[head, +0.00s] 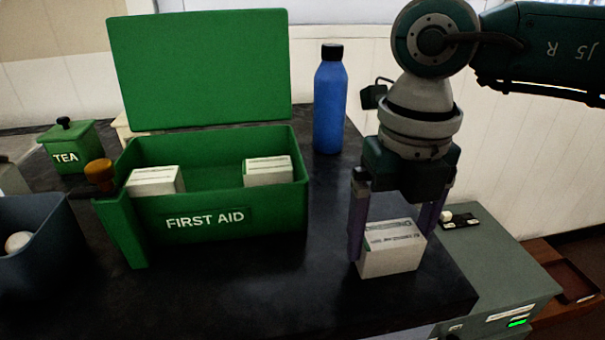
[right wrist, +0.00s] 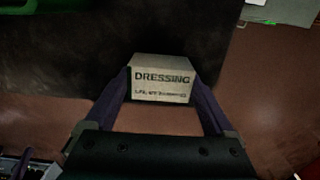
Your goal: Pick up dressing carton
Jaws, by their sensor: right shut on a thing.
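The dressing carton (head: 392,258) is a small pale box near the front right corner of the dark counter in the head view. In the right wrist view the carton (right wrist: 161,80) shows the word DRESSING and sits between the fingertips. My right gripper (head: 396,236) comes down from above and is shut on the carton, one finger on each side. It also shows in the right wrist view (right wrist: 161,88). Whether the carton touches the counter, I cannot tell. My left gripper is not in view.
An open green FIRST AID box (head: 270,208) holds two similar cartons (head: 155,181), (head: 268,170). A blue bottle (head: 330,100) stands behind. A TEA tin (head: 72,148) and a dark bin (head: 45,245) are at left. A grey-green cabinet (head: 490,270) stands right of the counter (head: 230,290).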

